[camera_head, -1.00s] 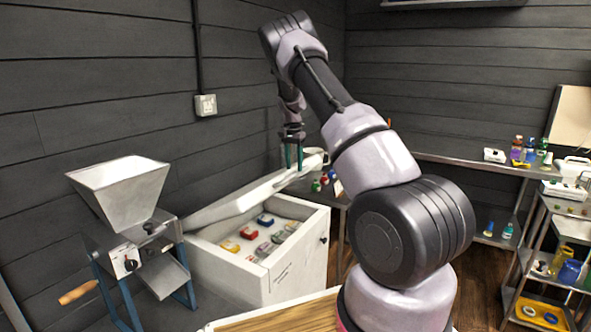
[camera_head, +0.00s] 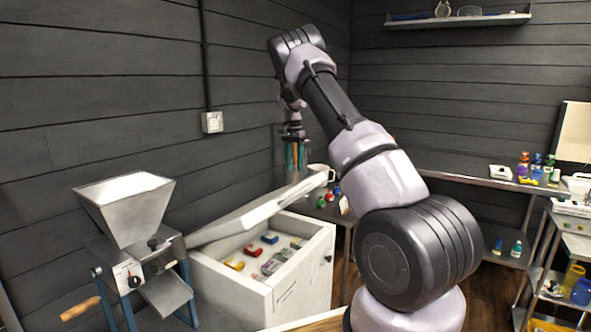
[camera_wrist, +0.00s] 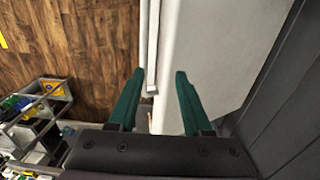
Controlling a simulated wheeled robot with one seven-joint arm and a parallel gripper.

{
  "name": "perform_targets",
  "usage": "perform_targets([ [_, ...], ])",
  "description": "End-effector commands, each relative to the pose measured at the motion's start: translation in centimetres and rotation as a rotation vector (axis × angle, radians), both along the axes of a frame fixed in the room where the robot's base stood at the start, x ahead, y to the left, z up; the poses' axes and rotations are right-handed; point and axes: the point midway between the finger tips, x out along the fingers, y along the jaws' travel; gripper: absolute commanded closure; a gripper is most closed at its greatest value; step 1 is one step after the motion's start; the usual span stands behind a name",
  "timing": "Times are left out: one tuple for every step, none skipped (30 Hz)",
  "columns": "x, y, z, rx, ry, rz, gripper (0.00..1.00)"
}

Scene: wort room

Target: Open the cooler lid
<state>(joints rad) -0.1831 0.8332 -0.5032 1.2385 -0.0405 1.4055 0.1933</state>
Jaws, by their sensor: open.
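The white cooler (camera_head: 310,262) stands beside the left wall. Its lid (camera_head: 245,216) is tilted up, with a gap over the front and the right end highest. Inside the cooler lie several small coloured items (camera_head: 270,237). My gripper (camera_head: 295,172) is open, its green fingers pointing down just above the raised end of the lid. I cannot tell whether a finger touches the lid.
A grain mill (camera_head: 130,225) with a metal hopper stands close to the cooler's left. A steel side table (camera_head: 470,180) runs along the back wall, with bottles at its right. A shelf rack (camera_head: 575,245) stands at the far right. Wooden floor shows between.

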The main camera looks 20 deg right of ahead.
Motion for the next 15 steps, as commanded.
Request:
perform_targets([
  [0.2, 0.1, 0.4, 0.0, -0.002, 0.001, 0.51],
  [0.2, 0.1, 0.6, 0.0, -0.002, 0.001, 0.51],
  [0.3, 0.2, 0.8, 0.001, -0.001, 0.0, 0.51],
  [0.3, 0.2, 1.0, 0.0, -0.001, 0.001, 0.51],
  [0.4, 0.2, 1.2, 0.0, -0.001, 0.001, 0.51],
  [0.4, 0.3, 1.4, 0.0, -0.001, 0.001, 0.51],
  [0.5, 0.3, 1.6, 0.0, -0.001, 0.001, 0.51],
  [0.5, 0.4, 1.8, 0.001, -0.001, 0.0, 0.51],
  [0.5, 0.4, 1.9, 0.001, -0.001, 0.0, 0.51],
  [0.6, 0.4, 2.0, 0.001, -0.001, 0.0, 0.51],
  [0.6, 0.4, 2.0, 0.001, -0.001, 0.0, 0.51],
  [0.6, 0.4, 2.1, 0.0, 0.0, 0.0, 0.51],
  [0.6, 0.5, 2.1, 0.0, 0.0, 0.0, 0.51],
  [0.6, 0.4, 2.1, 0.0, 0.0, 0.0, 0.51],
  [0.6, 0.4, 2.1, 0.0, 0.0, 0.0, 0.51],
])
